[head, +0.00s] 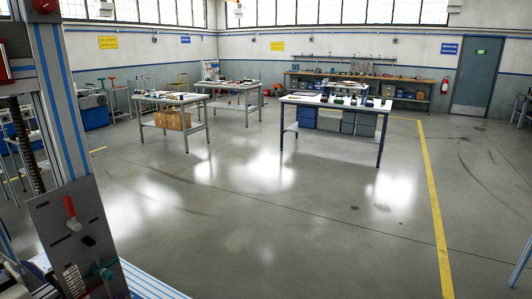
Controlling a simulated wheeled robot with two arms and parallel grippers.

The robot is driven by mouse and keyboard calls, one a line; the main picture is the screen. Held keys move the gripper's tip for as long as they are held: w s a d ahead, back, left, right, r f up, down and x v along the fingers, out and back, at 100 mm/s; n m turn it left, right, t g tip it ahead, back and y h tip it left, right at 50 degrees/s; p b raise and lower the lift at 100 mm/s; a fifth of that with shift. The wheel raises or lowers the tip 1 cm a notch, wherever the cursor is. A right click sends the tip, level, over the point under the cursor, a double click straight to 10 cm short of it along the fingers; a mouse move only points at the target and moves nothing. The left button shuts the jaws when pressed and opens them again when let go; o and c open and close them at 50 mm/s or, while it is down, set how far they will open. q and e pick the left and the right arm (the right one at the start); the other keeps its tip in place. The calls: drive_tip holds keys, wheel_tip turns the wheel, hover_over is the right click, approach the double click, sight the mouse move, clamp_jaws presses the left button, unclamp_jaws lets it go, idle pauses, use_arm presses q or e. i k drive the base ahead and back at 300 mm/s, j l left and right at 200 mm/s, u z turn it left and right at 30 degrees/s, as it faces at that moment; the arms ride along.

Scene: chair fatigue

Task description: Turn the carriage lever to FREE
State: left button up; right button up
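A dark grey panel (62,245) stands tilted at the lower left, on a tall upright frame (62,95) with blue stripes. A lever with a red handle (70,207) is on its upper part, with the handle pointing up. A shorter black-tipped lever (88,241) sits below it. A teal-green handle (103,271) is near the panel's lower right. I cannot tell which of these is the carriage lever, and the markings are too small to read. Neither of my grippers is in view.
A blue-legged table (338,104) with grey and blue bins stands across the room. Two workbenches (168,99) stand to its left. A long wooden bench (408,78) lines the back wall. The concrete floor (270,220) between is clear, with a yellow line (432,205) on the right.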

sight(71, 212)
drive_tip(key=u, duration=1.3)
